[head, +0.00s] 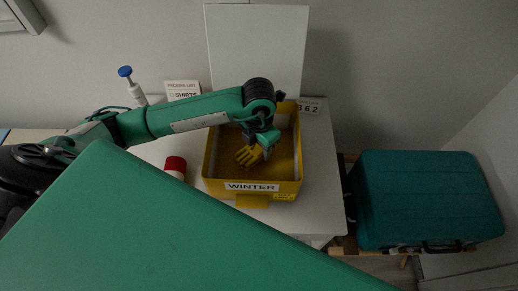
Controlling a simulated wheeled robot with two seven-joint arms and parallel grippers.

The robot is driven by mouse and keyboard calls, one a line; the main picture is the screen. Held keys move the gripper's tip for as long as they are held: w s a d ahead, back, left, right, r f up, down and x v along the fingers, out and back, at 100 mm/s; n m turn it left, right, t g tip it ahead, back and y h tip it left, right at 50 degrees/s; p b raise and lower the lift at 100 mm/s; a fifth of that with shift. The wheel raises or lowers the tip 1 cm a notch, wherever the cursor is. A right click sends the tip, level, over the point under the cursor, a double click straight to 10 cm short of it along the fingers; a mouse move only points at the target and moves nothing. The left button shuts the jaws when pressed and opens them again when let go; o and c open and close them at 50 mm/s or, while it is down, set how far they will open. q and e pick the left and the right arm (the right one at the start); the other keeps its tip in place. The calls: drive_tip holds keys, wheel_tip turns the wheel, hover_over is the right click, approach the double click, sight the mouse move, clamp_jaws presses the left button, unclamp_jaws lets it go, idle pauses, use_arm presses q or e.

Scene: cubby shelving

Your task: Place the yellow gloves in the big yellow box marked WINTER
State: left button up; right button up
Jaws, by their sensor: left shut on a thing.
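The yellow box marked WINTER (211,165) stands open at the top on a white table, its label on the front wall. My left arm reaches over it from the left. My left gripper (264,148) points down inside the outline of the box opening and is shut on the yellow gloves (247,155). The gloves hang with fingers toward the left, over the box's interior. I cannot tell whether they touch the box floor. My right gripper is not in view.
A red and white cylinder (175,165) stands left of the box. A pump bottle with a blue top (126,73) and a PACKING LIST card (183,89) are behind my left arm. A white panel (258,48) rises behind the box. A teal suitcase (428,200) lies at the right.

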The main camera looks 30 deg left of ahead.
sight(259, 152)
use_arm(q)
wheel_tip(259, 152, down, 3)
drive_tip(key=shift+r, duration=0.2)
drive_tip(key=shift+f, duration=0.3)
drive_tip(key=o, duration=1)
drive_tip(key=shift+r, duration=0.15)
wheel_tip(259, 152, up, 12)
drive_tip(key=b, duration=0.2)
drive_tip(key=shift+b, duration=0.35)
